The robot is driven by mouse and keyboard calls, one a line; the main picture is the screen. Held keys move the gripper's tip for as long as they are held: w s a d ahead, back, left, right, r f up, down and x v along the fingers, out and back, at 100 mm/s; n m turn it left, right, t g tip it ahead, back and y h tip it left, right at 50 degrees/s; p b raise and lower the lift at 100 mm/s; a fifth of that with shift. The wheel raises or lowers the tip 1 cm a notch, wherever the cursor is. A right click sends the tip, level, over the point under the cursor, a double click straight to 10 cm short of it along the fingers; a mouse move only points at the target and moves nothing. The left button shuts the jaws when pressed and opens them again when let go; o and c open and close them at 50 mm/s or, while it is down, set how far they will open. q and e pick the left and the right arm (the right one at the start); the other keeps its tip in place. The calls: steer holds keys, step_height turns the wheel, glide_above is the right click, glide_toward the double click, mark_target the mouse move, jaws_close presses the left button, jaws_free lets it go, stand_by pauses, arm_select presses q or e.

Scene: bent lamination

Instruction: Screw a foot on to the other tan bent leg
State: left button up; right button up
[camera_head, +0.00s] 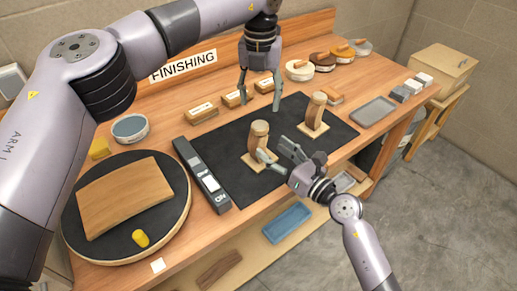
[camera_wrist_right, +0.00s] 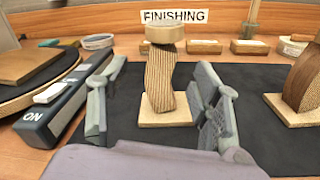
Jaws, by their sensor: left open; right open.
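A tan bent leg (camera_head: 257,146) stands upright on a square wooden plate on the black mat. In the right wrist view this leg (camera_wrist_right: 161,80) carries a round pale wooden disc (camera_wrist_right: 164,33) on top. A second bent leg (camera_head: 316,112) stands on its own plate further right and back; in the right wrist view the second leg (camera_wrist_right: 305,80) is cut off by the edge, its top hidden. My right gripper (camera_head: 275,151) is open close in front of the first leg, fingers apart and empty. My left gripper (camera_head: 262,99) hangs open and empty above the mat's back edge.
Several small wooden blocks (camera_head: 201,112) line the mat's back. Round tins (camera_head: 299,71) stand behind. A grey tray (camera_head: 373,112) lies right. A black switch bar (camera_head: 201,174) and a round turntable (camera_head: 178,215) with a curved wooden panel (camera_head: 125,197) lie left.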

mark_target(263, 142)
steer(key=x, duration=0.7)
steer(key=shift+w+a, duration=0.1)
steer(key=shift+w, duration=0.05)
steer(key=shift+c, duration=0.5)
jaws_close()
stand_by(0.3)
